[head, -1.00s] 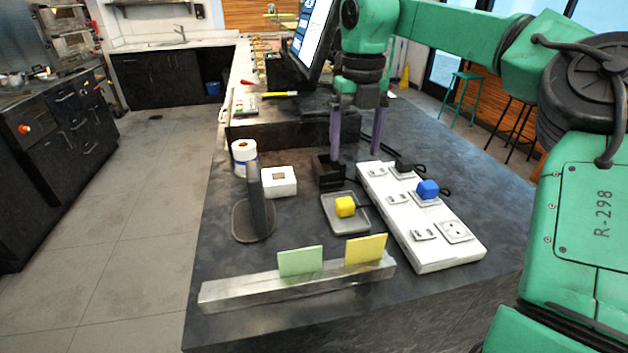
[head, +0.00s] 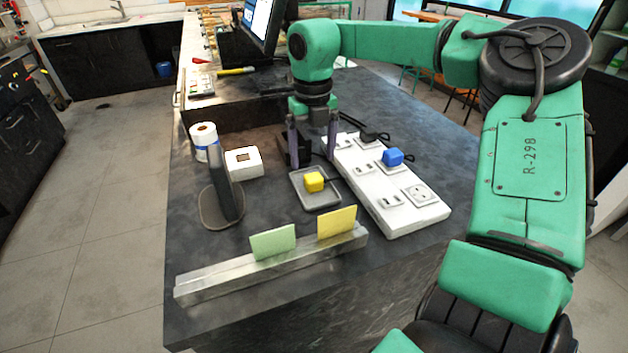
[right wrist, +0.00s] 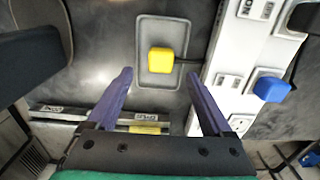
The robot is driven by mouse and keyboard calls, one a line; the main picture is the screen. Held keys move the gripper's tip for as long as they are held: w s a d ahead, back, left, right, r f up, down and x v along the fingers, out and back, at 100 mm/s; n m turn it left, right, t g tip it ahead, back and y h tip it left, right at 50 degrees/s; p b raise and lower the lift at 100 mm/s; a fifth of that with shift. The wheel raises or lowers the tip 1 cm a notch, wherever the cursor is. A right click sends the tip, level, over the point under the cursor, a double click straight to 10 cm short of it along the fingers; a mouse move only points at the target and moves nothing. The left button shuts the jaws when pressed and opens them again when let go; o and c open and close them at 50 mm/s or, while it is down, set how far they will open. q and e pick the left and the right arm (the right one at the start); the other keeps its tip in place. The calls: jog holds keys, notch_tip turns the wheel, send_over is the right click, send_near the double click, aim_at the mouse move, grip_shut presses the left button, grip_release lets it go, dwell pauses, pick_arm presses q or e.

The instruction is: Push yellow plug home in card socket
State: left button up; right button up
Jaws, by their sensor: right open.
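The yellow plug (head: 314,182) lies on a small grey tray (head: 331,203). In the right wrist view the yellow plug (right wrist: 160,61) appears just past the fingertips, roughly midway between them. My right gripper (head: 312,163) is open and empty, pointing down near the far side of the tray. Its purple fingers (right wrist: 158,76) also show in the right wrist view. The white socket strip (head: 372,207) is right of the tray. Its near socket (head: 420,194) is empty; a blue plug (head: 392,157) and a black plug (head: 368,136) sit farther along. My left gripper is not in view.
A metal rail (head: 215,282) at the front holds a green card (head: 272,243) and a yellow card (head: 337,222). A dark upright stand (head: 228,190), a paper roll (head: 204,138) and a white box (head: 244,162) are left of the tray. A monitor stands behind.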

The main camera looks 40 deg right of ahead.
aim_at(313, 177)
jog(key=shift+w+f, duration=0.1)
jog(key=shift+f, duration=0.1)
jog(key=shift+f+p, duration=0.3)
jog(key=shift+f, duration=0.05)
notch_tip(313, 177, down, 4)
jog(key=shift+d+f+p, duration=0.1)
jog(key=shift+f+p, duration=0.15)
jog(key=shift+p, duration=0.35)
grip_shut()
